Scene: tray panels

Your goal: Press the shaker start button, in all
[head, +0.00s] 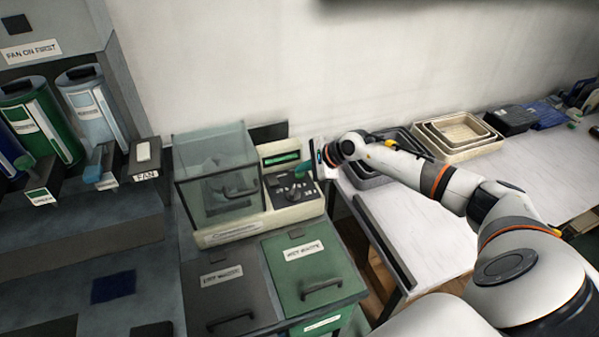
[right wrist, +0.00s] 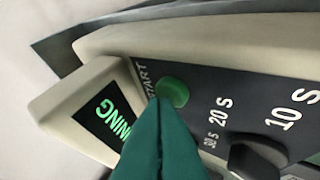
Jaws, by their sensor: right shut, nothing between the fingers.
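The shaker (head: 236,233) is a beige machine with a clear box on its left and a control panel on its right. The green start button (right wrist: 172,92) sits beside the START label in the right wrist view. My right gripper (right wrist: 158,108) is shut and empty, its green fingertips right beside the button and overlapping its lower edge. I cannot tell whether they touch it. In the head view the right gripper (head: 303,169) is over the panel. My left gripper is not in view.
A dark knob (right wrist: 258,158) with 10 S and 20 S marks is near the button. Two waste bins, grey (head: 228,286) and green (head: 312,262), stand in front of the shaker. Stacked trays (head: 452,150) lie on the right table. A fan switch (head: 148,153) is to the left.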

